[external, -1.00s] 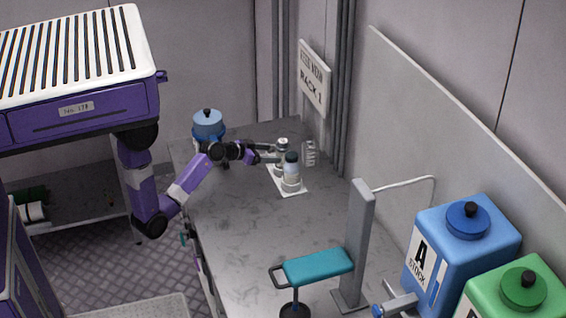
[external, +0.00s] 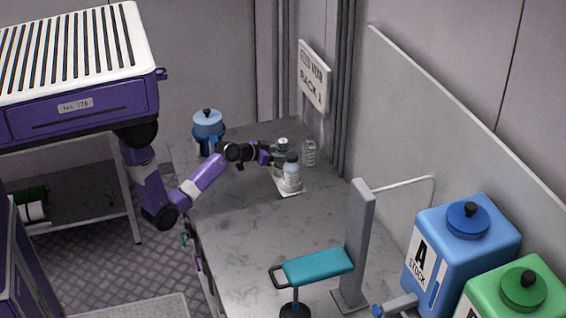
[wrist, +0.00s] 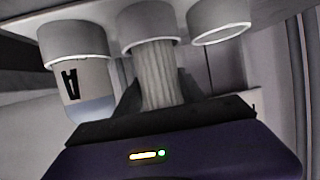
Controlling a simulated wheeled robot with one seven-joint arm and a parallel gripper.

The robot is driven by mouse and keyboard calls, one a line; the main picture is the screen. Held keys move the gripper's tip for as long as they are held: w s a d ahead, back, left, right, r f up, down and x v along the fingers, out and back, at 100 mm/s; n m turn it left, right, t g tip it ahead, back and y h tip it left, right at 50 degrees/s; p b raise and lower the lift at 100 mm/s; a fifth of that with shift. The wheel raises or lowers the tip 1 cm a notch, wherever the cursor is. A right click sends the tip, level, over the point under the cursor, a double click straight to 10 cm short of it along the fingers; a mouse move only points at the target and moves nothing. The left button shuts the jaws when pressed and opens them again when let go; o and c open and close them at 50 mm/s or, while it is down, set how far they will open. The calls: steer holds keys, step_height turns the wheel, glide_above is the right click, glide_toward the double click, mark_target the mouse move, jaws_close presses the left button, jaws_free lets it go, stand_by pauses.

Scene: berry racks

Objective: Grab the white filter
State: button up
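The white filter (wrist: 158,75) is a pale ribbed cylinder in the middle of the wrist view, with its end in a round grey holder. My gripper (wrist: 158,92) has a dark finger on each side of it, very close to its sides. I cannot tell whether the fingers press on it. In the external view my gripper (external: 274,157) is low over the table beside the small rack, and it hides the filter there.
A bottle marked A (wrist: 90,88) stands in the holder beside the filter; the holder on the other side (wrist: 220,34) looks empty. A ribbed clear object (external: 309,153) stands right of the rack. A blue-lidded container (external: 208,125) is behind my arm.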

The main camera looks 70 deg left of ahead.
steer(key=c, duration=0.6)
steer(key=shift+c, duration=0.2)
